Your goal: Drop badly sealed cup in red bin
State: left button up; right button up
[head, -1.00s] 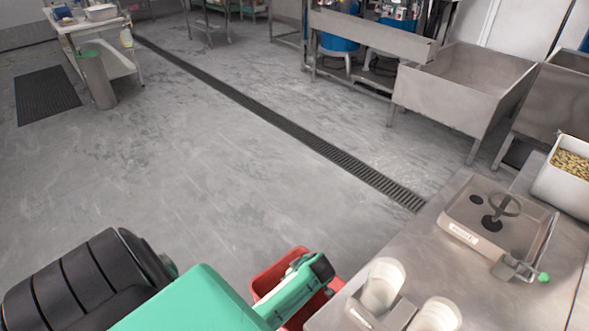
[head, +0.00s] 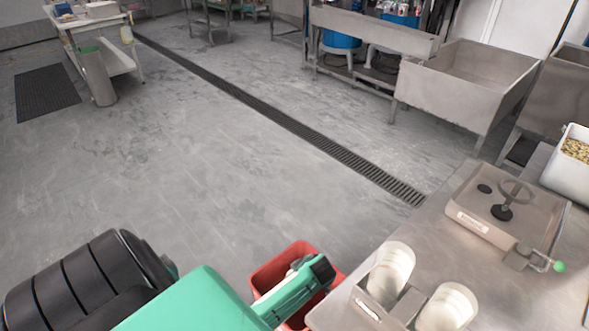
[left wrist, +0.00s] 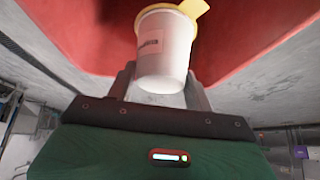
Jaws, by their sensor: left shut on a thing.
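A white cup (left wrist: 162,50) with a small label and a yellow lid (left wrist: 192,10) is between the fingers of my left gripper (left wrist: 165,88) in the left wrist view. The lid sticks out past the rim on one side. The left gripper is shut on the cup. In the head view, my left gripper (head: 296,278) is over the red bin (head: 272,268), and the arm hides much of the bin and most of the cup. The red bin also fills the upper part of the left wrist view (left wrist: 75,35). My right gripper is not in view.
A steel table (head: 420,260) right of the bin holds two whitish cups in a holder (head: 392,268), a metal device with a green-tipped lever (head: 505,215) and a white container of beans (head: 570,165). Open grey floor (head: 190,180) lies beyond the bin.

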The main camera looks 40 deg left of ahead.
pick_arm(q)
jog(key=shift+f, duration=0.1)
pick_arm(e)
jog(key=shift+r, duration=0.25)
pick_arm(q)
jog(key=o, duration=1.3)
jog(key=shift+c, duration=0.2)
jog(key=shift+d+r, duration=0.3)
jog(key=shift+r, duration=0.15)
jog(key=p+v, duration=0.2)
jog(key=v, duration=1)
jog(key=shift+r, duration=0.4)
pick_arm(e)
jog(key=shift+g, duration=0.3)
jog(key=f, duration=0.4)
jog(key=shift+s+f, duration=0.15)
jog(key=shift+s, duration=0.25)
pick_arm(q)
jog(key=shift+d, duration=0.15)
